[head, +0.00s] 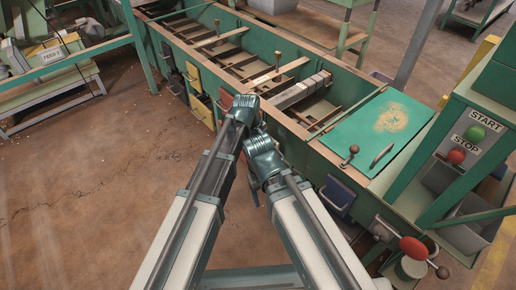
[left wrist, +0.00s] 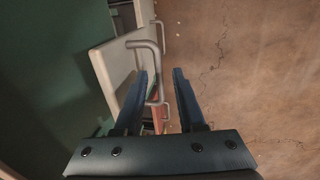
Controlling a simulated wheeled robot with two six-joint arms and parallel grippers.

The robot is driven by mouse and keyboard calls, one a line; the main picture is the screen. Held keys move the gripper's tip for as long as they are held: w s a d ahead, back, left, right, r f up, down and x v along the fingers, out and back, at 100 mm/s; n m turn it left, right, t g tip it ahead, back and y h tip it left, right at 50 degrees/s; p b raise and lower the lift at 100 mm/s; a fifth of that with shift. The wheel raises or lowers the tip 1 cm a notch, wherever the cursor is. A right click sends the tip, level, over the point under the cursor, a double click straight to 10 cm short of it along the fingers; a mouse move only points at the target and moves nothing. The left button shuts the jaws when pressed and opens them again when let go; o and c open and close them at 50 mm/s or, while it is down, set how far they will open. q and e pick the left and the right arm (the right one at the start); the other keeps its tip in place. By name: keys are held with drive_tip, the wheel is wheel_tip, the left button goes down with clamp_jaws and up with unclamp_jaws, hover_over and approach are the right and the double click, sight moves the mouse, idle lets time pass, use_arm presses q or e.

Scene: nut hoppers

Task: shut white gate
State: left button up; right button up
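The white gate (left wrist: 116,72) shows in the left wrist view as a pale panel standing out from a green wall, with a bent grey metal handle (left wrist: 158,72). My left gripper (left wrist: 160,80) is open, and the handle's bar shows between its two fingers; I cannot tell whether they touch. In the head view my left gripper (head: 243,108) is beside the green hopper bench (head: 308,150), its fingers not clear. My right gripper (head: 262,150) is close beside it, its fingers hidden. Which gate is the white one is unclear in the head view.
A yellow gate (head: 203,112) and a blue gate (head: 340,194) are on the bench's side. A green lid (head: 385,125) covers its near end. A post with START and STOP buttons (head: 456,157) stands at right. The floor (head: 90,170) at left is clear.

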idle(0.3)
wheel_tip(320, 180, up, 14)
drive_tip(key=p, duration=1.3)
drive_tip(key=shift+f+p, duration=0.2)
drive_tip(key=shift+p, duration=0.1)
drive_tip(key=shift+d, duration=0.1)
